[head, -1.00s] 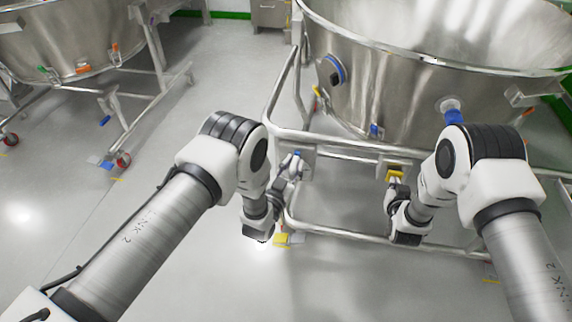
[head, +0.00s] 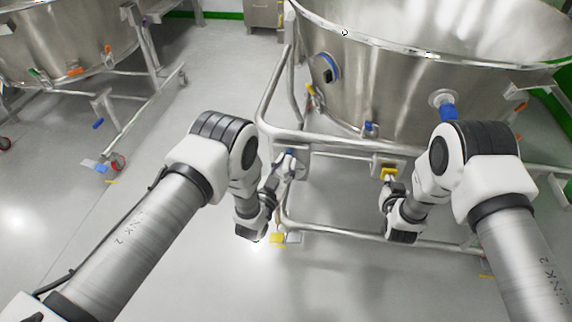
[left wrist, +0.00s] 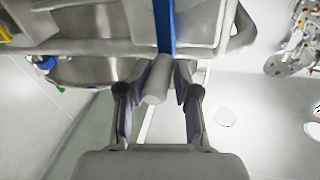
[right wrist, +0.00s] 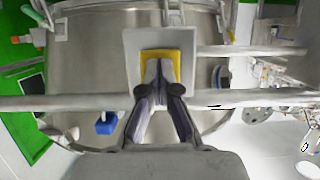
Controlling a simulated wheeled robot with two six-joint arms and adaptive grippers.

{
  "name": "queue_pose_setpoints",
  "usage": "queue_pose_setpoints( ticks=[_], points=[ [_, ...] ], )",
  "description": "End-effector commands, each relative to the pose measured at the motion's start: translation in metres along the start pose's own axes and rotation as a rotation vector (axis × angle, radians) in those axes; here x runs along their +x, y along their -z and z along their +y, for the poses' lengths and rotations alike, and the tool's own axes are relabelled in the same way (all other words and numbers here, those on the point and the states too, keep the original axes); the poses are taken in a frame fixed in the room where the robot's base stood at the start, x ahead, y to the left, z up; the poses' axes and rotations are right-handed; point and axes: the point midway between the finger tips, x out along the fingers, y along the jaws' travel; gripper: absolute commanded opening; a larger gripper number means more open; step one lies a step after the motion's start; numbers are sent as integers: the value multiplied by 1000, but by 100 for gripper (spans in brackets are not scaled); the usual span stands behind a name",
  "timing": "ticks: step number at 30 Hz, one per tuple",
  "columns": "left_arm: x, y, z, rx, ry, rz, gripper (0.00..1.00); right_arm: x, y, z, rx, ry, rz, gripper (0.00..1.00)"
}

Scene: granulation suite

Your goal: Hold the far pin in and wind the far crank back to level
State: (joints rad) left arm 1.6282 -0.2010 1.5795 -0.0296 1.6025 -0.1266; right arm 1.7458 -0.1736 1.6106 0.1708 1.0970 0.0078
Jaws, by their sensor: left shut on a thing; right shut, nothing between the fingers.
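The far crank has a blue arm (left wrist: 165,25) and a grey cylindrical handle (left wrist: 157,82), at the frame's left corner post. Its blue part also shows in the head view (head: 289,157). My left gripper (head: 282,172) is shut on the handle, which lies between its fingers in the left wrist view. My right gripper (right wrist: 158,72) is shut and empty, its fingertips against a yellow square (right wrist: 175,58) on a grey plate (right wrist: 133,45). The yellow square also shows in the head view (head: 388,173). The far pin itself is hidden behind the fingertips.
A large steel bowl (head: 390,85) stands behind the tubular frame rail (head: 340,143). A blue-ended fitting (head: 447,108) sticks out near my right arm. A second bowl (head: 60,50) on a wheeled stand is at upper left. Open floor (head: 90,215) lies at left.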

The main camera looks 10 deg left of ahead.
Motion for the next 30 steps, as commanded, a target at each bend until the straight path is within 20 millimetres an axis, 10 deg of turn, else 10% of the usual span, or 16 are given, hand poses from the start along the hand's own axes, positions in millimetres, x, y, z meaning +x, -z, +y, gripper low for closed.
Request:
queue_pose_setpoints(
  ticks=[16,30],
  points=[
    [0,0,1,-1,-4,-1,0,-2,1,-1,-1,2,5,0],
    [0,-1,2,-1,-5,-3,0,-43,-15,-1,-1,2,2,0]
  ],
)
